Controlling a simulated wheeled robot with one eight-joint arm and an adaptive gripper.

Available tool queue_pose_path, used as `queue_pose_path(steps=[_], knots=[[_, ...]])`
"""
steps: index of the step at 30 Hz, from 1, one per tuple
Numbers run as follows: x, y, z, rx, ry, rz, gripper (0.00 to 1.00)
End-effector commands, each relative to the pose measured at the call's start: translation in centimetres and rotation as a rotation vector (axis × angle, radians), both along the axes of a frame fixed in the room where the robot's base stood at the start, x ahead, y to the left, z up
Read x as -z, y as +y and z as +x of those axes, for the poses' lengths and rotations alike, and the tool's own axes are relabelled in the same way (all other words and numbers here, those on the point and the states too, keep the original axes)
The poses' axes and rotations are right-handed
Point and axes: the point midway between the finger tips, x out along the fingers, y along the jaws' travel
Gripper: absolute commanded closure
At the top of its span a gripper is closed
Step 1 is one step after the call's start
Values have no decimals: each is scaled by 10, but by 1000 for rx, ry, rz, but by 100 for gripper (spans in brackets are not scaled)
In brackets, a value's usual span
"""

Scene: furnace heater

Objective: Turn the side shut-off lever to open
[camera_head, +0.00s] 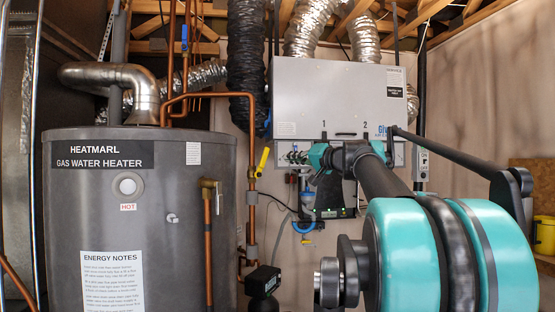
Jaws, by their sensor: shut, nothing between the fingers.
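A yellow lever (262,160) sits on a copper pipe just right of the grey water heater (135,230). It stands upright, tilted slightly right. My arm comes in from the lower right, and its far end is in front of the panel, right of the yellow lever and apart from it. My gripper (328,190) is small and dark there, partly hidden by the wrist; its fingers look shut and empty, though the fingertips are hard to make out.
A grey control box (335,95) with silver ducts hangs on the wall behind my arm. Copper pipes (251,215) run down beside the heater. A blue fitting (304,228) and small black box (262,281) are low down. A yellow bucket (544,235) is far right.

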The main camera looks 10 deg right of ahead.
Motion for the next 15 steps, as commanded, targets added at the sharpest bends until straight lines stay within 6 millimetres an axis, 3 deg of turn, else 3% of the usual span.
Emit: queue_pose_path(steps=[9, 15], knots=[[17, -40, 21, -131, 396, 598, 100], [24, -55, 24, -188, 572, 820, 100]])
